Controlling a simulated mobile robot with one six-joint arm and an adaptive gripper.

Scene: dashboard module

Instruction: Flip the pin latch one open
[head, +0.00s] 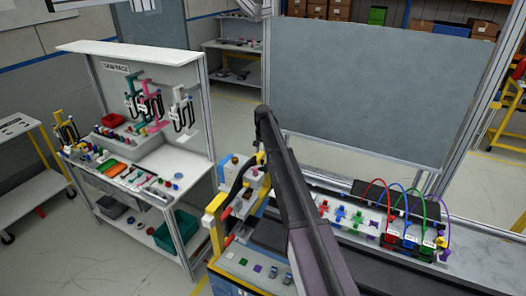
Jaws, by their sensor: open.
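My dark arm rises from the bottom edge to an elbow near the middle of the head view. I cannot make out my gripper; it may be behind the arm. A row of small coloured fittings on a pale panel shows just right of the arm: a red one (323,207), a blue one (340,212), a green one (357,217) and a purple one (373,225). They are too small to tell whether any is pin latch one or how it stands. A yellow and white fixture (255,182) is left of the arm, partly hidden by it.
Coloured cables (409,192) loop over boxes at the right of the bench. A large grey panel (360,90) stands behind the bench. A white workstation (195,205) with small parts is at the left.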

